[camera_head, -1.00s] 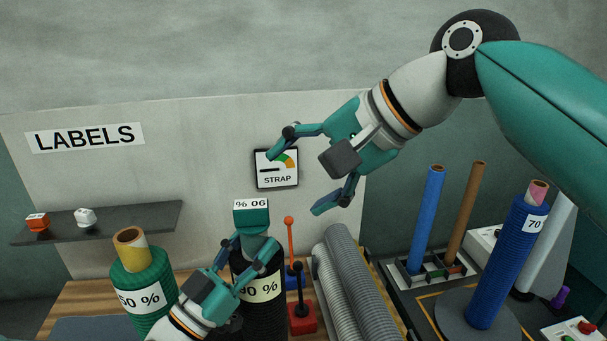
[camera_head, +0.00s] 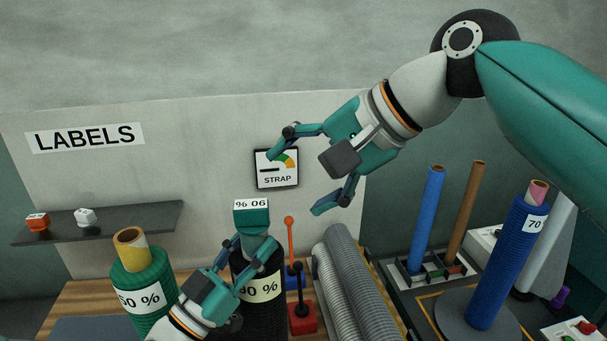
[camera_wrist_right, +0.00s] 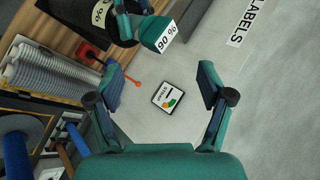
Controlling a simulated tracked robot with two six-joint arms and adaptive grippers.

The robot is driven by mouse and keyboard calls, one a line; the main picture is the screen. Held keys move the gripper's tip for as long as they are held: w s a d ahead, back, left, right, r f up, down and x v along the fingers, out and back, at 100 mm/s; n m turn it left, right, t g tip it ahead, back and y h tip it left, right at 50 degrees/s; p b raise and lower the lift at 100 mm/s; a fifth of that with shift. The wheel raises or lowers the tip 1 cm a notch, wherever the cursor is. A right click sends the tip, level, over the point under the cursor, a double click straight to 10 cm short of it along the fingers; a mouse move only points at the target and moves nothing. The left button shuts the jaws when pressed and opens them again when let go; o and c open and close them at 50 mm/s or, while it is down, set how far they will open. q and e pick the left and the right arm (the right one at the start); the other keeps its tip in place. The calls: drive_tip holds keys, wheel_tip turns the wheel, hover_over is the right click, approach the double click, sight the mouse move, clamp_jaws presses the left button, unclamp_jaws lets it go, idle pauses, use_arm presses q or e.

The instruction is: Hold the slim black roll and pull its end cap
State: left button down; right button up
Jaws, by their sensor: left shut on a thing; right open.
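The slim black roll (camera_head: 262,312) stands upright on the wooden bench with a "90 %" label on its side. A teal end cap (camera_head: 252,219) sits at its top, with a tag that reads upside down. My left gripper (camera_head: 254,250) is shut on the upper part of the black roll, just below the cap. My right gripper (camera_head: 297,183) is open and empty, above and to the right of the cap. In the right wrist view the cap (camera_wrist_right: 155,36) is beyond the open right fingers (camera_wrist_right: 160,78), at the top of the picture.
A green roll (camera_head: 143,275) stands left of the black roll. A red lever base (camera_head: 302,318) and grey ribbed rolls (camera_head: 345,275) are close on its right. A STRAP gauge (camera_head: 277,168) hangs on the panel behind. A blue roll (camera_head: 500,265) stands farther right.

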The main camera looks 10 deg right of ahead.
drive_tip(key=shift+c, duration=0.2)
drive_tip(key=n+t+h, duration=0.2)
drive_tip(key=n+h, duration=0.5)
approach(251, 209)
drive_tip(key=x, duration=0.3)
drive_tip(key=shift+x, duration=4.15)
